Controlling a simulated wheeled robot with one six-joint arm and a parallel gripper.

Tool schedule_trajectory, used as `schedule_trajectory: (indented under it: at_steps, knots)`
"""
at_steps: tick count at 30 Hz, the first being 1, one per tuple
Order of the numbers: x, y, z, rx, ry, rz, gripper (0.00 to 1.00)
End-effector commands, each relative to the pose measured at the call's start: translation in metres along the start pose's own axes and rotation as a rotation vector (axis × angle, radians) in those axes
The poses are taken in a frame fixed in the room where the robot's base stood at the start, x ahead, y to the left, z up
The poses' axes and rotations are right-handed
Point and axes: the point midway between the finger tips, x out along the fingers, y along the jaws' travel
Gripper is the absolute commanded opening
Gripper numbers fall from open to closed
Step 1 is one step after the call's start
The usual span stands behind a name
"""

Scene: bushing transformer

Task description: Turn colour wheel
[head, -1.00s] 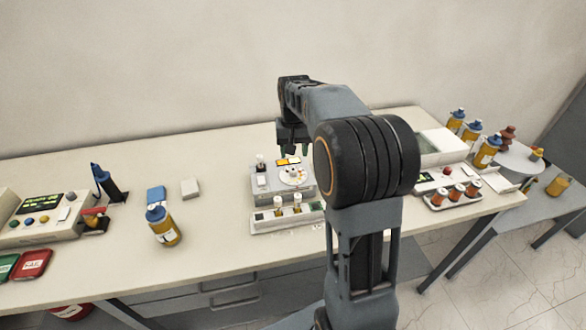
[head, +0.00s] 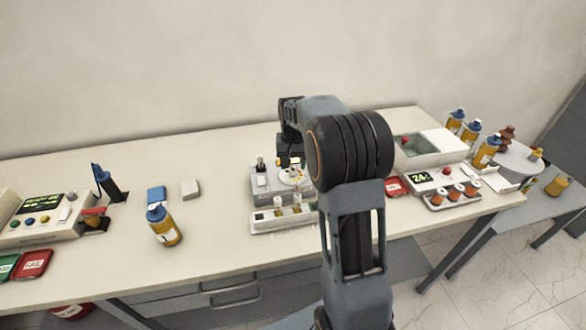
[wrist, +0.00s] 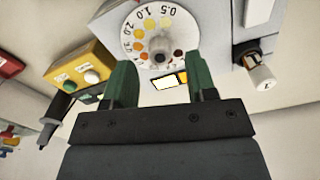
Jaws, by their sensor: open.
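The colour wheel (wrist: 159,35) is a white disc with numbers and a ring of yellow to brown dots around a central knob. It sits on a grey device (head: 265,183) on the bench. In the wrist view my gripper (wrist: 160,82) has two green fingers, apart and empty, just short of the wheel, with the knob between their lines. A small lit yellow and white window (wrist: 168,80) shows between the fingers. In the head view the wheel (head: 292,174) is partly hidden by my arm and gripper (head: 290,160).
A white rack with vials (head: 284,216) stands in front of the device. A yellow box with buttons (wrist: 82,71) and a capped vial (wrist: 261,78) flank the wheel in the wrist view. A yellow bottle (head: 164,226) stands to the left, with clear bench between.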

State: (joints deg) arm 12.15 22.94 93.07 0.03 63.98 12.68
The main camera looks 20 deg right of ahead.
Motion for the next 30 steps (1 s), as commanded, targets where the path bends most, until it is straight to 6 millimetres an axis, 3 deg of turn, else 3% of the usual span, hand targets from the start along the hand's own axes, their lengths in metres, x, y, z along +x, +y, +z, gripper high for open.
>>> schedule_trajectory:
  at_steps: [9, 20, 30]
  knots:
    - [0.027, 0.0, 0.0, 0.0, -0.002, 0.0, 0.52]
    - [0.029, 0.0, 0.0, 0.0, 0.0, 0.0, 0.51]
    - [0.029, 0.0, 0.0, 0.0, 0.0, 0.0, 0.18]
